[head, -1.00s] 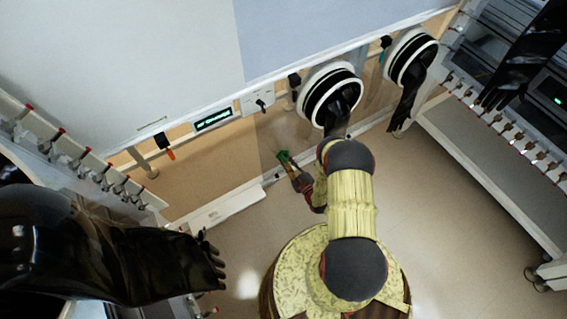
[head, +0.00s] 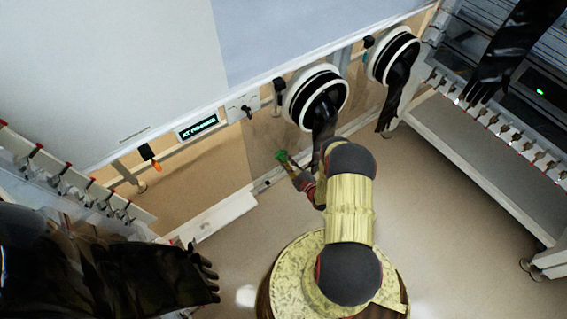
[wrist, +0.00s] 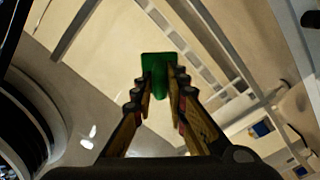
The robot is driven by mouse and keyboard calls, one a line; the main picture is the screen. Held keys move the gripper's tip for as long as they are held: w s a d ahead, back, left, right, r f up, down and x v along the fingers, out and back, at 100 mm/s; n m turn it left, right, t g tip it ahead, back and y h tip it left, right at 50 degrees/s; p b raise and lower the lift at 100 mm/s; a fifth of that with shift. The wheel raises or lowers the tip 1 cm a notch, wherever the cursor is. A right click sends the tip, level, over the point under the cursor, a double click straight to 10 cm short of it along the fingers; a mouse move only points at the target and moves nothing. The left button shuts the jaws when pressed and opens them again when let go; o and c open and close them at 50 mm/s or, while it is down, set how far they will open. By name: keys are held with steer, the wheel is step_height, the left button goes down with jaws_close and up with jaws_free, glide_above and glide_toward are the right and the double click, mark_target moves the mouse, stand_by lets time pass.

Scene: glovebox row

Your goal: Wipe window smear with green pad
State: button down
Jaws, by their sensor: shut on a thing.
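My gripper (head: 290,164) is shut on the green pad (head: 281,155), in front of the glovebox front, left of and below the nearer glove port. In the wrist view the green pad (wrist: 156,64) stands out beyond the fingertips of my gripper (wrist: 160,88), which pinch its lower part. A see-through, brownish panel (head: 262,142) shows behind the pad in the head view. I cannot tell whether the pad touches it. I cannot make out a smear in either view.
Two round glove ports (head: 298,88) (head: 376,62) with hanging black gloves stand close right of the pad. A lit green display (head: 198,126) and a switch box (head: 243,107) sit to its left. A large black glove (head: 165,272) juts in at lower left. Open floor (head: 440,200) lies right.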

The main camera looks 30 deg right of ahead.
steer(key=shift+d+r, duration=0.1)
steer(key=shift+s+p, duration=0.3)
steer(key=shift+s, duration=2.65)
steer(key=shift+s, duration=1.5)
